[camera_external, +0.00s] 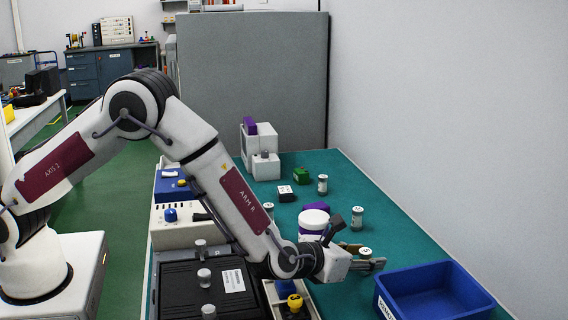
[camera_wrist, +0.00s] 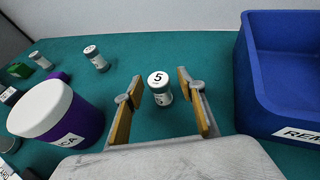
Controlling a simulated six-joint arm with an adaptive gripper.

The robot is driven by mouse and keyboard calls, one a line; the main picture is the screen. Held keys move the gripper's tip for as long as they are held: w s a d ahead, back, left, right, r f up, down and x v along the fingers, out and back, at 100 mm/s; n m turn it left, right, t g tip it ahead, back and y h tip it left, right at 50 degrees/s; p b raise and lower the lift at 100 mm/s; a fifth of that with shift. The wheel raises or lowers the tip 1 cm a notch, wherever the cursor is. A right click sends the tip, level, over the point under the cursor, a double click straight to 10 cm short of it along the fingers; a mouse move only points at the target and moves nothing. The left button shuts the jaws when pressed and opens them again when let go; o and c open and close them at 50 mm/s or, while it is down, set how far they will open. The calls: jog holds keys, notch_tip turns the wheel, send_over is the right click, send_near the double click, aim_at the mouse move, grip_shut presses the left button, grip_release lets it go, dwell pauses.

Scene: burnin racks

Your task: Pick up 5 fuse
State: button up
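The fuse marked 5 (camera_wrist: 160,88) is a small whitish cylinder with grey bands, standing upright on the teal mat in the wrist view. It also shows at the end of my arm in the external view (camera_external: 365,253). My gripper (camera_wrist: 157,92) is open, with one finger on each side of the fuse. Gaps show between the fuse and both fingers. In the external view my gripper (camera_external: 370,262) is low over the mat, and its fingers partly hide the fuse.
A blue bin (camera_external: 435,292) stands to the right of my gripper. A white-lidded purple jar (camera_wrist: 62,115) stands close on the left. Other fuses (camera_external: 357,217) (camera_external: 322,184) stand farther back. A black rack panel (camera_external: 200,285) lies left. The mat behind the fuse is clear.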

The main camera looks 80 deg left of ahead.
aim_at(366, 251)
grip_shut()
jog(key=shift+r, duration=0.15)
dwell(0.4)
jog(key=shift+r, duration=4.9)
